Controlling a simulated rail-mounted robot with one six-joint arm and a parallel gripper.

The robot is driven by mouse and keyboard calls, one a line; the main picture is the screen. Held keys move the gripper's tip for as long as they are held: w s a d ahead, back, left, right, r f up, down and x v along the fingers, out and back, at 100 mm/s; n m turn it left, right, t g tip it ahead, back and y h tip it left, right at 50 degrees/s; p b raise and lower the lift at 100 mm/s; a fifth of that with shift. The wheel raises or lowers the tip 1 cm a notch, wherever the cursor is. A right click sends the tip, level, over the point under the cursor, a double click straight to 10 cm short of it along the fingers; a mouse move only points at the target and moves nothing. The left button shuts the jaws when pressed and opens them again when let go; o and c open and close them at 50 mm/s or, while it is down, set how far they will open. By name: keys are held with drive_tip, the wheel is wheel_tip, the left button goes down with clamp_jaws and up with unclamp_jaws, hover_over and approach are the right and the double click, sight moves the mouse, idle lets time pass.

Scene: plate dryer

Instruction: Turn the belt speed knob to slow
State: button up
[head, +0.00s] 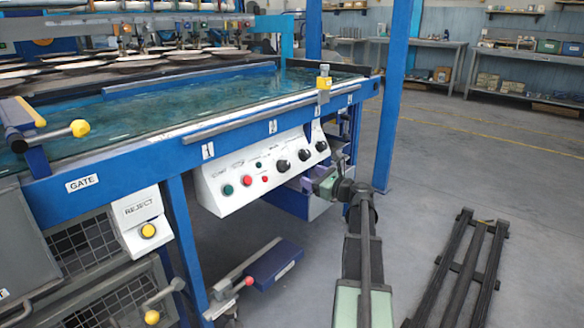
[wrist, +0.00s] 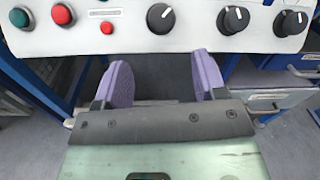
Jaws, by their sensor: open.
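The white control panel (head: 262,170) on the front of the machine carries three black knobs in a row: a left one (head: 283,166), a middle one (head: 304,155) and a right one (head: 321,146). Their labels are too small to read, so I cannot tell which is belt speed. In the wrist view the left knob (wrist: 160,18), middle knob (wrist: 233,20) and right knob (wrist: 290,23) have white pointer marks. My gripper (wrist: 162,78), with purple pads, is open and empty. In that view it appears below the left knob, touching none.
Green (wrist: 18,18) and red (wrist: 62,14) buttons sit left of the knobs, with a small red button (wrist: 107,28). A blue post (head: 392,95) stands to the right. A reject box (head: 140,222) and a pedal (head: 273,262) are at lower left. Black rails (head: 465,270) lie on the floor.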

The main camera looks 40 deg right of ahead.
sight(287, 166)
drive_tip(key=w, duration=0.3)
drive_tip(key=w+a, duration=0.1)
drive_tip(key=w, duration=0.6)
drive_tip(key=shift+w+a, duration=0.2)
drive_tip(key=shift+c, duration=0.5)
drive_tip(key=c, duration=0.8)
